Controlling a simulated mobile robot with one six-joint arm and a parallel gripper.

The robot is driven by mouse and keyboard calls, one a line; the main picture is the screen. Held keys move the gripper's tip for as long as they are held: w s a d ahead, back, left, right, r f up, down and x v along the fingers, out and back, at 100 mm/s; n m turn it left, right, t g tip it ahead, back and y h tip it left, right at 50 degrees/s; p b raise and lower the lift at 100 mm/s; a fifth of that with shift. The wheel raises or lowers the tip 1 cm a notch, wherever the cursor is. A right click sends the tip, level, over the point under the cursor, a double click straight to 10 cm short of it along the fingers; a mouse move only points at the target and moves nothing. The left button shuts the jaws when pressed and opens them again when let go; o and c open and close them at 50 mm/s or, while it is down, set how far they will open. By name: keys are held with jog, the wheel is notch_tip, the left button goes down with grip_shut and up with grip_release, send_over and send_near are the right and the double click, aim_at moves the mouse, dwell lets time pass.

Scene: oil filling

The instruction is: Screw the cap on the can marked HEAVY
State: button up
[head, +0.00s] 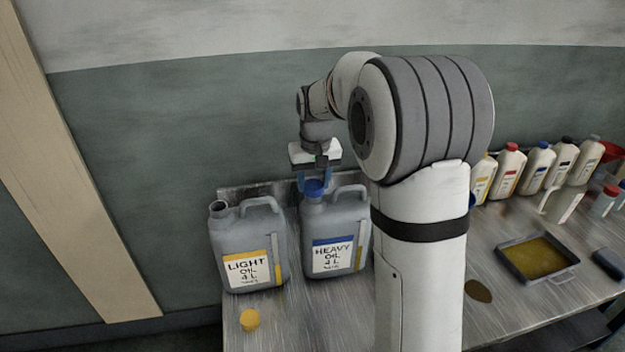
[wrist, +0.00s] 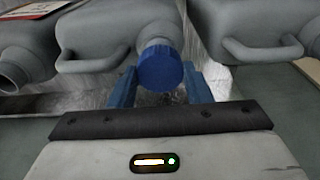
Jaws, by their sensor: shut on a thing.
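The grey can marked HEAVY (head: 318,225), with a blue-banded label, stands upright on the bench just left of my arm. The blue cap (head: 314,188) is at the mouth of its neck; I cannot tell how far it is screwed down. My gripper (head: 315,181) points down from above with its blue fingers on either side of the cap. In the wrist view the cap (wrist: 160,68) sits between the two fingers (wrist: 160,88), over the neck of the middle can (wrist: 125,25).
The can marked LIGHT (head: 240,240) stands close to the left, its neck open. A yellow cap (head: 249,320) lies in front of it. Another open-necked can (wrist: 25,45) shows in the wrist view. Bottles (head: 507,170) and an oil tray (head: 512,270) are right of my arm.

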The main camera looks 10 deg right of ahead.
jog(key=shift+f+b, duration=0.6)
jog(key=shift+f, duration=0.25)
dwell(0.4)
jog(key=o, duration=1)
jog(key=shift+r, duration=0.15)
jog(key=r, duration=0.7)
jog(key=shift+s+b, duration=0.4)
jog(key=shift+s+r, duration=0.15)
jog(key=shift+r, duration=0.05)
jog(key=shift+t, duration=0.9)
jog(key=s+f, duration=0.2)
jog(key=s, duration=0.7)
jog(key=s+f, duration=0.2)
jog(key=s, duration=0.7)
jog(key=s+f, duration=0.2)
jog(key=s, duration=0.7)
jog(key=shift+s+a, duration=0.15)
jog(key=shift+s, duration=0.25)
